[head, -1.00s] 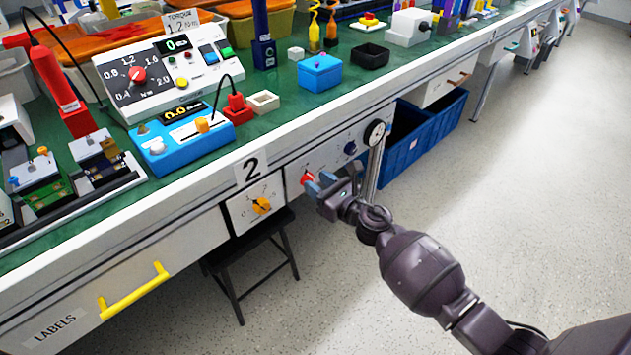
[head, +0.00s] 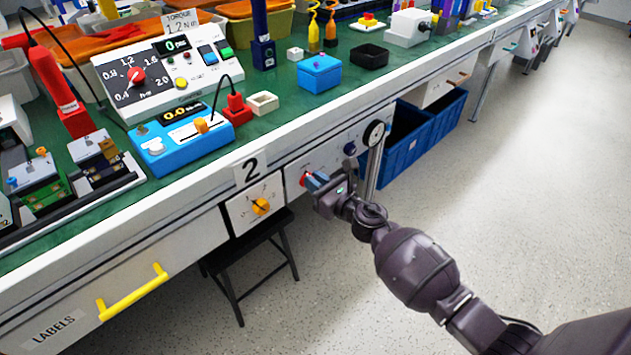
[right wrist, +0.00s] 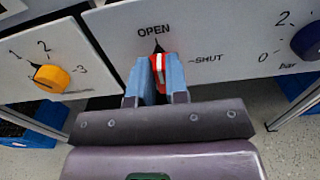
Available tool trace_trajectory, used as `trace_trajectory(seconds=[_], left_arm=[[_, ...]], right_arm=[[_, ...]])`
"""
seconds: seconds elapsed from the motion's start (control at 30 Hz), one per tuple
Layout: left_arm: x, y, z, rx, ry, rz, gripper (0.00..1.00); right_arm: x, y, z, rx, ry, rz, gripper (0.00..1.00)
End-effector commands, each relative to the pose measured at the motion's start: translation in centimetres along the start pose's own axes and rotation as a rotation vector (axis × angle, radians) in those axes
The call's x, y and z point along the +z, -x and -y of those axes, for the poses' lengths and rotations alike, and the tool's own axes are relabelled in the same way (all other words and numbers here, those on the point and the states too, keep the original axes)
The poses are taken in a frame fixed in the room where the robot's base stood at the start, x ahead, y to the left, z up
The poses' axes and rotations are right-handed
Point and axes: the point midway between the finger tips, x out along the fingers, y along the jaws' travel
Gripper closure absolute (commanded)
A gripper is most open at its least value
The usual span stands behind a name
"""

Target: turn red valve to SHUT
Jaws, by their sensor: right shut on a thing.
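The red valve (right wrist: 159,67) is a small knob with a white stripe on a white panel (right wrist: 115,35). In the right wrist view its pointer is up at the OPEN label (right wrist: 154,30); the SHUT label (right wrist: 208,58) is to its right. My right gripper (right wrist: 157,75) is shut on the red valve, with one blue finger on each side. In the head view the red valve (head: 305,180) is partly hidden by my right gripper (head: 314,181). My left gripper is not in view.
A yellow knob (right wrist: 50,79) numbered 1 to 3 is left of the valve. A blue knob (right wrist: 307,42) marked bar is on the right. A round gauge (head: 376,133) and blue bins (head: 425,135) are farther right. The floor in front (head: 530,190) is clear.

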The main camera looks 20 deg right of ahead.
Motion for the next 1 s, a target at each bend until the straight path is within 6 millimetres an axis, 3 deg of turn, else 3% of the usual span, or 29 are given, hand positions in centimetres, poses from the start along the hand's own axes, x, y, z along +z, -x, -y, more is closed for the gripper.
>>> trace_trajectory(seconds=[0.37,1.0], left_arm=[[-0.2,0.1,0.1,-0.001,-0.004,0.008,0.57],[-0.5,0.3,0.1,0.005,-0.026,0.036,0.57]], right_arm=[[0.0,0.0,0.3,0.0,-0.184,0.0,1.0],[-0.3,0.0,1.1,0.001,-0.785,0.001,1.0]])
